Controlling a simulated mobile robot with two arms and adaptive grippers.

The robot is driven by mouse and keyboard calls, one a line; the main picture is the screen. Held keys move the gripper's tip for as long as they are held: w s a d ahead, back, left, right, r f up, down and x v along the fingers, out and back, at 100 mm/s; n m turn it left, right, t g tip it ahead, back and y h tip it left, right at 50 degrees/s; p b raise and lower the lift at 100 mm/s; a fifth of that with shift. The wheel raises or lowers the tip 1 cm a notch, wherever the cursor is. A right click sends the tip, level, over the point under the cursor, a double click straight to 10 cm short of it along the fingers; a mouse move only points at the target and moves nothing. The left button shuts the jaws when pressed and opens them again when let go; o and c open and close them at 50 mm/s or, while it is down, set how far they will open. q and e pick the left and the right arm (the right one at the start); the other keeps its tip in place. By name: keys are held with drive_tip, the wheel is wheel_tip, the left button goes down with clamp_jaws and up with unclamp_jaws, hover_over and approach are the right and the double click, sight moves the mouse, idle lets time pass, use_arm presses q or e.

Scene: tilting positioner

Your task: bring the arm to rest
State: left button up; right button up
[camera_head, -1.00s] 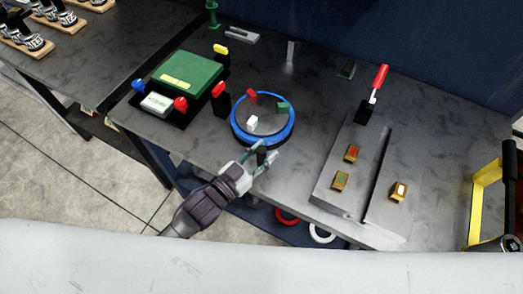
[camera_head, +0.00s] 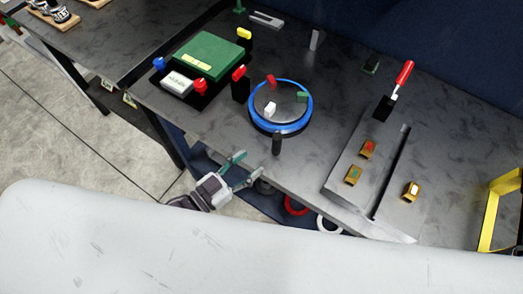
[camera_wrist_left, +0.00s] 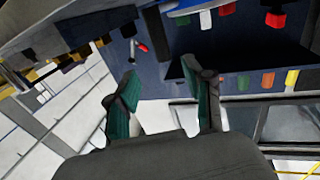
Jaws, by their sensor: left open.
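My left gripper (camera_head: 250,168) is open and empty in the head view, in front of the table's near edge. In the left wrist view its two green-padded fingers (camera_wrist_left: 165,80) stand apart with nothing between them. The round positioner (camera_head: 282,125) with a blue rim sits on the dark table, beyond the gripper. Its black upright handle (camera_head: 277,143) is at the near side, apart from the fingers. A red, a white and a green block are on its disc. My right gripper is not in view.
A green-topped box (camera_head: 210,53) with coloured knobs stands left of the positioner. A grey sloped panel (camera_head: 350,190) with several brass pieces and a red-handled lever (camera_head: 403,74) is at right. A yellow frame (camera_head: 490,215) stands at far right. Red and white rings show below the table edge.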

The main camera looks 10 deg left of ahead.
use_arm(q)
drive_tip(key=shift+s+a, duration=0.4)
drive_tip(key=shift+s, duration=0.15)
drive_tip(key=s+a+f+n+g+y+b, duration=0.1)
drive_tip(key=a+f+g+y, duration=0.2)
drive_tip(key=f, duration=0.8)
drive_tip(key=s+a+f+n+y+b, duration=0.1)
drive_tip(key=s+a+f+y, duration=0.3)
drive_tip(key=f, duration=0.6)
drive_tip(key=w+a+f+n+g+y+b, duration=0.15)
drive_tip(key=a+f, duration=0.35)
drive_tip(key=f, duration=0.6)
drive_tip(key=s+f+n+g+y, duration=0.1)
drive_tip(key=s+f+g, duration=0.3)
drive_tip(key=s+f, duration=0.5)
drive_tip(key=s+a+f+n+g+y+b, duration=0.1)
drive_tip(key=s+f+g, duration=0.3)
drive_tip(key=s+f, duration=0.5)
drive_tip(key=s+y, duration=0.1)
drive_tip(key=s, duration=0.4)
drive_tip(key=shift+s+a+b, duration=0.3)
drive_tip(key=shift+s, duration=0.1)
